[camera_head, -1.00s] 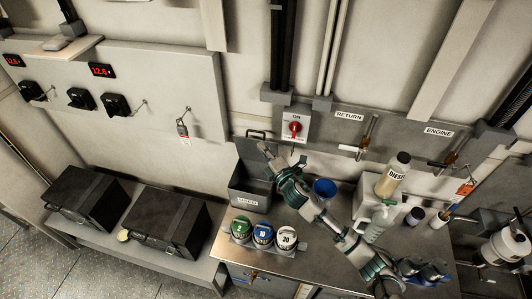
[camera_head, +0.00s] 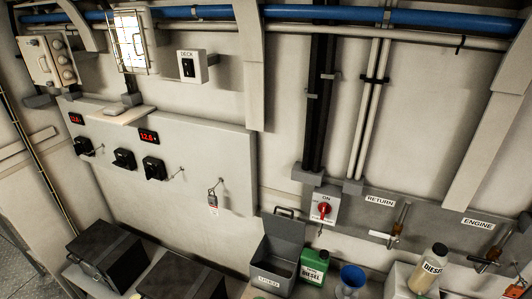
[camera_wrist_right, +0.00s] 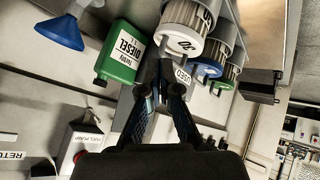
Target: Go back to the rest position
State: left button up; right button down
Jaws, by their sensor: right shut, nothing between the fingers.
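My right gripper (camera_wrist_right: 165,75) shows in the right wrist view, with its two dark fingers closed together at the tips and nothing between them. Neither of my arms shows in the head view. My left gripper is in no current view.
In the head view, a grey open bin (camera_head: 275,255) and the green can (camera_head: 313,267) stand by the wall, with a blue funnel (camera_head: 351,278) and a diesel bottle (camera_head: 430,268) to the right. Black boxes (camera_head: 112,255) sit at left. Filters (camera_wrist_right: 187,28) show in the wrist view.

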jog(key=s+d+f+m+g, duration=0.2)
jog(key=s+g, duration=0.1)
jog(key=s, duration=0.5)
jog(key=s+d+f+m+g, duration=0.1)
jog(key=s+f+m+g, duration=0.15)
jog(key=s, duration=0.45)
notch_tip(320, 180, down, 28)
jog(key=s+g+b, duration=0.1)
jog(key=s+b, duration=0.2)
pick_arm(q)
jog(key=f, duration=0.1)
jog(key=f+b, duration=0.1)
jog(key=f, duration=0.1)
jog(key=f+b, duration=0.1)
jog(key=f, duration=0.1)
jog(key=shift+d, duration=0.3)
pick_arm(e)
jog(key=s+d+f, duration=0.1)
jog(key=s+f, duration=0.8)
jog(key=f, duration=0.1)
jog(key=s+d+f+g, duration=0.1)
jog(key=s+d+f, duration=0.1)
jog(key=s+f, duration=0.7)
jog(key=shift+d+f+h, duration=0.25)
jog(key=shift+f+h, duration=0.05)
jog(key=shift+f, duration=0.05)
jog(key=shift+g, duration=0.25)
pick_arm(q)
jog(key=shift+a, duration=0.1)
